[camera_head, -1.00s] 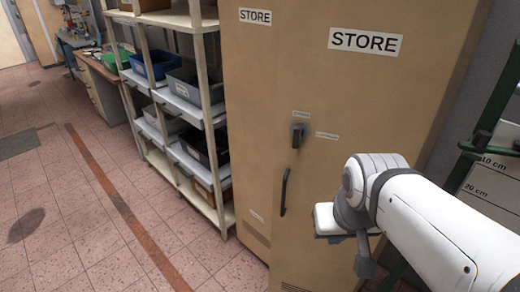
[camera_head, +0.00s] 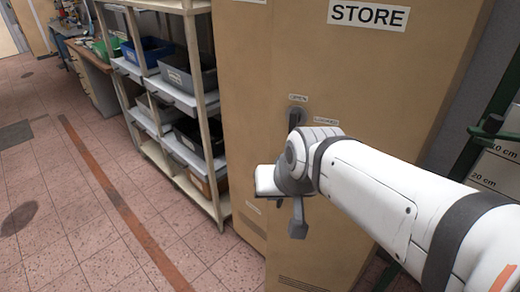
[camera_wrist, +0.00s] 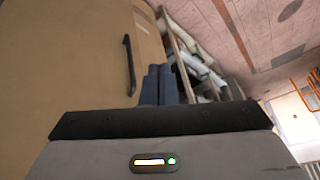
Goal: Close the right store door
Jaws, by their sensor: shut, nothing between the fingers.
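The right store door (camera_head: 400,100) is a tan panel with a STORE label, filling the middle of the head view. I cannot tell whether it sits flush with its frame. A dark turning handle (camera_head: 295,125) is on it, beside the OPEN and CLOSED labels. In the wrist view the door (camera_wrist: 70,60) fills the left, with its black pull handle (camera_wrist: 129,65); my arm hides that handle in the head view. My gripper (camera_wrist: 160,70) is shut and empty, its fingers together beside the door's edge, right of the pull handle. Contact with the door cannot be told.
The left store door (camera_head: 243,100) stands beside it. An open shelf rack (camera_head: 207,120) with bins is further left, then a workbench (camera_head: 95,80). The tiled floor (camera_head: 90,210) at left is clear. A green-framed stand with a centimetre scale (camera_head: 495,165) is at right.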

